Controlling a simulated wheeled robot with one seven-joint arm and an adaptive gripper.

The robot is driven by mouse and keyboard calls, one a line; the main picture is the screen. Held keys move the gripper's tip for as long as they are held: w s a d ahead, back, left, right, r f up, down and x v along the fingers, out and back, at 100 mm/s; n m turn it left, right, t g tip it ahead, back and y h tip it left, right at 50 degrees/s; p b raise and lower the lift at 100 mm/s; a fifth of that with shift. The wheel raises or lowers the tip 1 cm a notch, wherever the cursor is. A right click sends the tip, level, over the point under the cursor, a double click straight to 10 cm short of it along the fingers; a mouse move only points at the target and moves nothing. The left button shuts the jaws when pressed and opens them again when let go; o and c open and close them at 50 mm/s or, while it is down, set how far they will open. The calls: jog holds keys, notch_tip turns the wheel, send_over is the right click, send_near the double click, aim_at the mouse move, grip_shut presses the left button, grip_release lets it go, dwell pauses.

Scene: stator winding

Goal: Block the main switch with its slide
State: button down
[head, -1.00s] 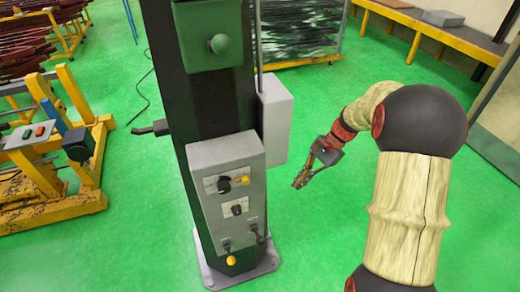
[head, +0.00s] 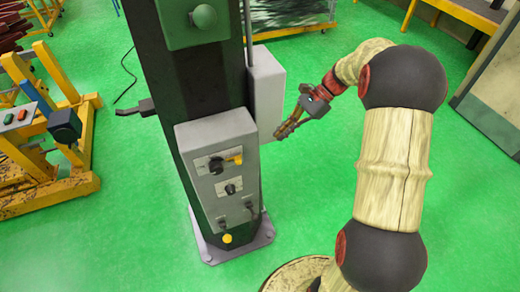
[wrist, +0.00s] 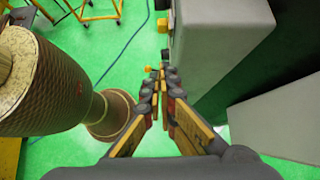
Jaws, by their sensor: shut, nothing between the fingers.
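The main switch (head: 217,165) is a black rotary knob on a light plate, at the top of the sloped grey control panel (head: 190,140) on the dark column. Its yellow slide (head: 236,159) shows at the right of the knob. Whether the slide blocks the knob is too small to tell. My gripper (head: 280,133) is right of the panel, apart from it, in front of the grey side box. In the wrist view its fingers (wrist: 163,75) are together and empty. A grey box side (wrist: 220,40) lies ahead with small yellow parts at its left edge; the panel's face is hidden there.
A smaller knob (head: 231,189), two toggles and a yellow button (head: 227,238) sit below the switch. The grey side box (head: 268,85) stands close to my gripper. A yellow frame machine (head: 50,150) is at left. Green floor is free right of the column.

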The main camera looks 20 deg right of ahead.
jog(key=x, duration=0.4)
jog(key=a+r+p+x, duration=0.1)
jog(key=x, duration=0.6)
jog(key=shift+a, duration=0.4)
jog(key=shift+a+f+p, duration=0.1)
jog(key=shift+a+p, duration=0.2)
jog(key=shift+a, duration=0.35)
jog(key=shift+a, duration=0.1)
jog(key=shift+a, duration=0.95)
jog(key=shift+d, duration=0.1)
